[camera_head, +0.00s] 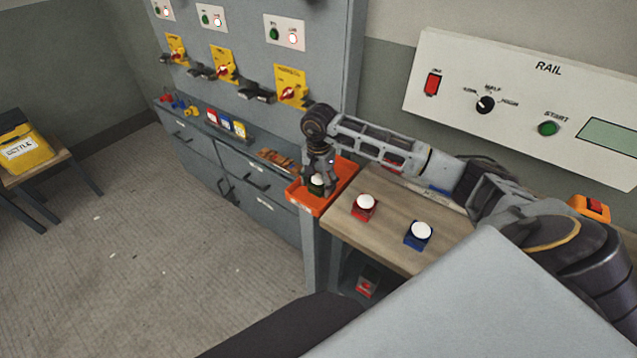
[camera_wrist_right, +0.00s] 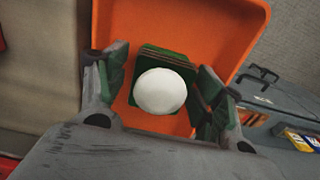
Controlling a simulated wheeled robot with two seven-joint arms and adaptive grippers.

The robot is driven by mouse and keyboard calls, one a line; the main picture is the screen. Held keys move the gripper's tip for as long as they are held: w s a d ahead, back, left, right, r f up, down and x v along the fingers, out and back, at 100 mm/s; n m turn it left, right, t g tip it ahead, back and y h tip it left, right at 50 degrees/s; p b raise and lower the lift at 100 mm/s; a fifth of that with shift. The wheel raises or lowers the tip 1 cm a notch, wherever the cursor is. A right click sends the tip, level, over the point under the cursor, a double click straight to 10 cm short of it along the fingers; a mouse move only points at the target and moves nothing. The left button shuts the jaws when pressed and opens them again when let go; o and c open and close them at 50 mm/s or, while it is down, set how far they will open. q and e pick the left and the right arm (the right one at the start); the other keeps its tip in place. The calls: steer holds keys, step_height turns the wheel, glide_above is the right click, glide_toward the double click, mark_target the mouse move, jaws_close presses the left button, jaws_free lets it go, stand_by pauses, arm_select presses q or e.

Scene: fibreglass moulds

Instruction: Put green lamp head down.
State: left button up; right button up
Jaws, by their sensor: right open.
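The green lamp head (camera_head: 317,184), a green square block with a white dome, is at the orange tray (camera_head: 339,193). It also shows in the right wrist view (camera_wrist_right: 161,91), with the orange tray (camera_wrist_right: 222,22) beneath it. My right gripper (camera_head: 318,183) is above the tray with its fingers on either side of the lamp head. In the right wrist view the right gripper (camera_wrist_right: 161,92) is open, with a gap visible beside the block. Whether the block rests fully on the tray floor is hard to tell. My left gripper is out of view.
A red lamp head (camera_head: 364,207) and a blue lamp head (camera_head: 420,235) stand on the wooden bench (camera_head: 385,234) right of the tray. A grey cabinet (camera_head: 255,60) with yellow switches rises behind. A white RAIL panel (camera_head: 520,95) hangs on the wall.

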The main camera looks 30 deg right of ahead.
mark_target(318, 177)
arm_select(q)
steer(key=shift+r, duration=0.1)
arm_select(e)
steer(key=shift+r, duration=0.1)
steer(key=shift+r, duration=0.1)
step_height(318, 177, up, 10)
steer(key=shift+r+b, duration=0.1)
steer(key=shift+b, duration=0.4)
steer(key=shift+r, duration=0.8)
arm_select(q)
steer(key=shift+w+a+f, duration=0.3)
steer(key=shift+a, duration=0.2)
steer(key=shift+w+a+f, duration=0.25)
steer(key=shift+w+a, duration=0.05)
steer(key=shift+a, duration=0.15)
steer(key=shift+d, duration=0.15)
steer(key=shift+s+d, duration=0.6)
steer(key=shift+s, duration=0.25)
